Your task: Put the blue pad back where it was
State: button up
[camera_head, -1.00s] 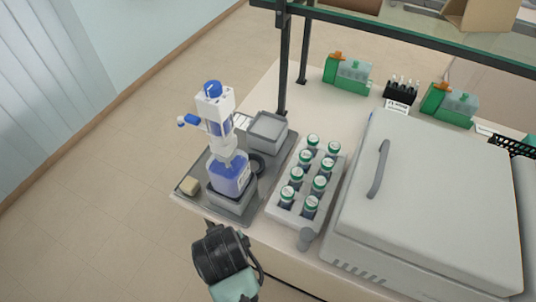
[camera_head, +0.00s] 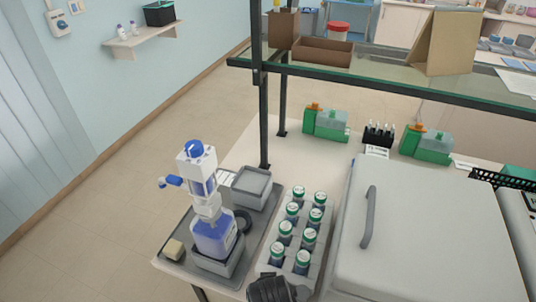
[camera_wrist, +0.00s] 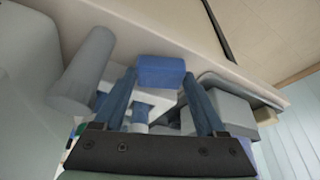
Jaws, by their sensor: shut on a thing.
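The blue pad (camera_wrist: 161,71) shows in the wrist view between the tips of my gripper (camera_wrist: 161,84). The gripper is shut on it, and the pad is held near the table's edge. In the head view the pad and fingertips are not visible; only a dark part of my arm shows at the bottom, in front of the bottle rack (camera_head: 266,258).
A large white lidded machine (camera_head: 430,235) fills the right of the table. Green-based bottles (camera_head: 325,124) and a black rack (camera_head: 378,135) stand behind. A glass shelf (camera_head: 400,83) on black posts crosses above. A grey cylinder (camera_wrist: 85,70) is close left of the gripper in the wrist view.

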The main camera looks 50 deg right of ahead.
jog(key=shift+f, duration=0.5)
jog(key=shift+f, duration=0.1)
jog(key=o, duration=0.9)
jog(key=v, duration=1.2)
jog(key=shift+w, duration=0.1)
